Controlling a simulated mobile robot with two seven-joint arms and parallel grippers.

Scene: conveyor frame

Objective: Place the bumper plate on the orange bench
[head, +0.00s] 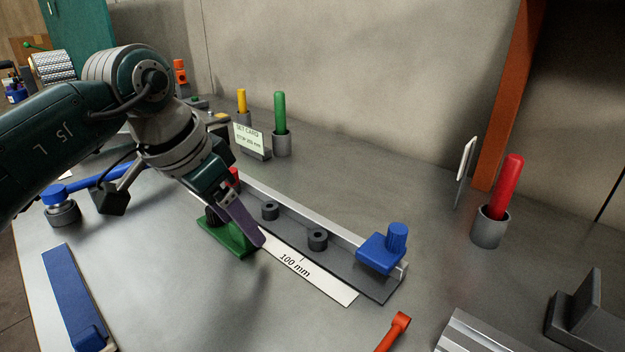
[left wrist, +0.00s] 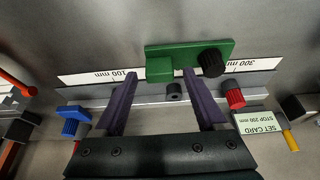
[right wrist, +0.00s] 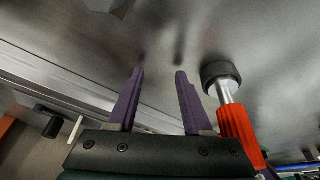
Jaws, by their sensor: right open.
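No bumper plate or orange bench can be made out for certain. A green plate (head: 228,238) with an upright block and a black knob sits against the front edge of the scale strip. It also shows in the left wrist view (left wrist: 195,50). My left gripper (head: 252,232) is over the green plate and partly hides it. Its purple fingers (left wrist: 161,72) stand apart, one on each side of the block, with visible gaps. My right gripper (right wrist: 160,72) is open and empty above the grey table, beside an orange-handled tool with a round black head (right wrist: 221,73).
The rail (head: 330,262) carries black rollers and a blue clamp (head: 382,250). A red-handled tool in a grey cup (head: 491,226), an orange post (head: 508,100), a grey bracket (head: 585,318) and an aluminium profile (head: 480,334) stand to the right.

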